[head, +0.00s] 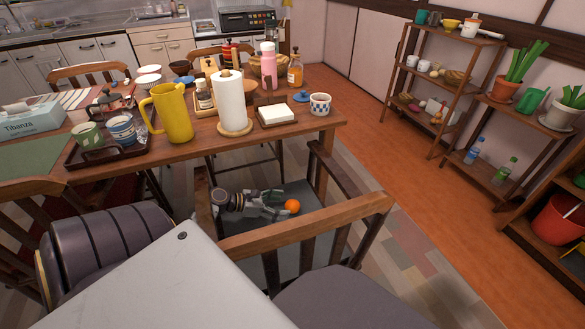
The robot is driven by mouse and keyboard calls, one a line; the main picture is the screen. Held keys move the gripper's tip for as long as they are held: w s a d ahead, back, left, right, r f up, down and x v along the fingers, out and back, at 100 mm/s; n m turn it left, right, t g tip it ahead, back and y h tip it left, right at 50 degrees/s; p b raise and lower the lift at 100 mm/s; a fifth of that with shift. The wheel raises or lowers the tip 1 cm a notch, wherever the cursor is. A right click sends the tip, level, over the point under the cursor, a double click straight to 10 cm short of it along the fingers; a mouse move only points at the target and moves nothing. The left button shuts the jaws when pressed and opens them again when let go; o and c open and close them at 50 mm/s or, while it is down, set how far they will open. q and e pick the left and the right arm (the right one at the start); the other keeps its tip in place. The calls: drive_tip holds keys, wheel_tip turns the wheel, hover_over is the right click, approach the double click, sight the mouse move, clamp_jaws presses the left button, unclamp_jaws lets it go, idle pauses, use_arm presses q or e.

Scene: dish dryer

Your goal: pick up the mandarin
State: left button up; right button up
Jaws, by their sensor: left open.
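The mandarin (292,206) is a small, bright orange ball on the grey seat (297,188) of a wooden chair at the table's front right. My left gripper (284,205) is low over the same seat, pointing right, with its fingers open. The mandarin is right at the fingertips; I cannot tell whether they touch it. My right gripper does not show.
The wooden table (200,135) above holds a yellow pitcher (172,112), a paper towel roll (230,100), a pink bottle (268,66) and several dishes. Chair slats and armrests surround the seat closely. Shelves (445,80) stand at the right, with open floor between.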

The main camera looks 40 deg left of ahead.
sight(286, 207)
use_arm(q)
drive_tip(key=shift+b+x, duration=1)
drive_tip(key=shift+x, duration=1.2)
drive_tip(key=shift+f, duration=0.1)
drive_tip(key=shift+s, duration=0.15)
drive_tip(key=c, duration=0.9)
drive_tip(key=shift+f, duration=0.1)
drive_tip(key=shift+c, duration=1.1)
